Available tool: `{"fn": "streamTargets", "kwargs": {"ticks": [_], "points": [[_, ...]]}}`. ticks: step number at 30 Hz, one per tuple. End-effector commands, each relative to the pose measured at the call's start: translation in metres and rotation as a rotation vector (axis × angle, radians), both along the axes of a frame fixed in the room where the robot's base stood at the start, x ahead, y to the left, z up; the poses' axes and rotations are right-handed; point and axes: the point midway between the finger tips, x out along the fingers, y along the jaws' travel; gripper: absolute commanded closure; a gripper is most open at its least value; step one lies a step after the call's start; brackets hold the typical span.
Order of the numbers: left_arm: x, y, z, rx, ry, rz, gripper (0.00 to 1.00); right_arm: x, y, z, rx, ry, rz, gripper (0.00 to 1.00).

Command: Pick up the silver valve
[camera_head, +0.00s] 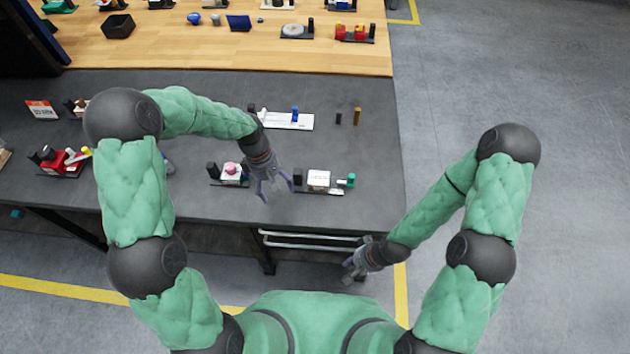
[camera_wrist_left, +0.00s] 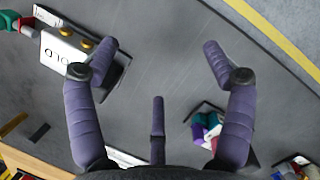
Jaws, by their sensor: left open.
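I cannot tell for sure which part is the silver valve. A greyish piece (camera_head: 168,163) shows partly behind my left arm and may be it. My left gripper (camera_head: 272,188) is open and empty over the front of the dark table, between a white block (camera_head: 319,179) with a green end and a pink-and-white part (camera_head: 231,172). In the left wrist view, its spread fingers (camera_wrist_left: 158,62) have bare dark tabletop between them. The white block (camera_wrist_left: 65,55) is at upper left there, and coloured parts (camera_wrist_left: 207,128) are at lower right. My right gripper (camera_head: 352,268) hangs low by the table's front edge.
A white plate with blue parts (camera_head: 287,120) lies farther back, with two small upright pieces (camera_head: 357,116) to its right. A red assembly (camera_head: 62,161) stands at the left. The wooden table (camera_head: 200,55) behind carries several parts. A rail (camera_head: 310,238) runs below the front edge.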

Motion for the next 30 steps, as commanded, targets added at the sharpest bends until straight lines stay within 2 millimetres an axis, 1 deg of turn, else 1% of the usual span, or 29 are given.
{"fn": "streamTargets", "kwargs": {"ticks": [1,3,6,9,12,14,16,24,27,30], "points": [[0.016,-0.011,0.011,-0.014,-0.007,0.095,0.18,0.000,0.000,0.000,0.000,0.000,0.000,0.69],[0.035,-0.026,0.025,-0.039,-0.005,0.231,0.18,0.000,0.000,0.000,0.000,0.000,0.000,0.69],[0.055,-0.043,0.042,-0.073,0.005,0.384,0.18,0.000,0.000,0.000,0.000,0.000,0.000,0.69],[0.069,-0.055,0.054,-0.101,0.016,0.489,0.18,0.000,0.000,0.000,0.000,0.000,0.000,0.69],[0.076,-0.062,0.060,-0.118,0.025,0.548,0.18,0.000,0.000,0.000,0.000,0.000,0.000,0.69],[0.078,-0.065,0.059,-0.122,0.028,0.562,0.18,0.000,0.000,0.000,0.000,0.000,0.000,0.69],[0.078,-0.069,0.051,-0.123,0.030,0.569,0.18,0.000,0.000,0.000,0.000,0.000,0.000,0.69],[0.078,-0.085,0.012,-0.123,0.029,0.568,0.18,0.000,0.000,0.000,0.000,0.000,0.000,0.69],[0.078,-0.088,0.004,-0.122,0.029,0.567,0.18,0.000,0.000,0.000,0.000,0.000,0.000,0.69],[0.078,-0.089,0.000,-0.123,0.027,0.568,0.18,0.000,0.000,0.000,0.000,0.000,0.000,0.69]]}}
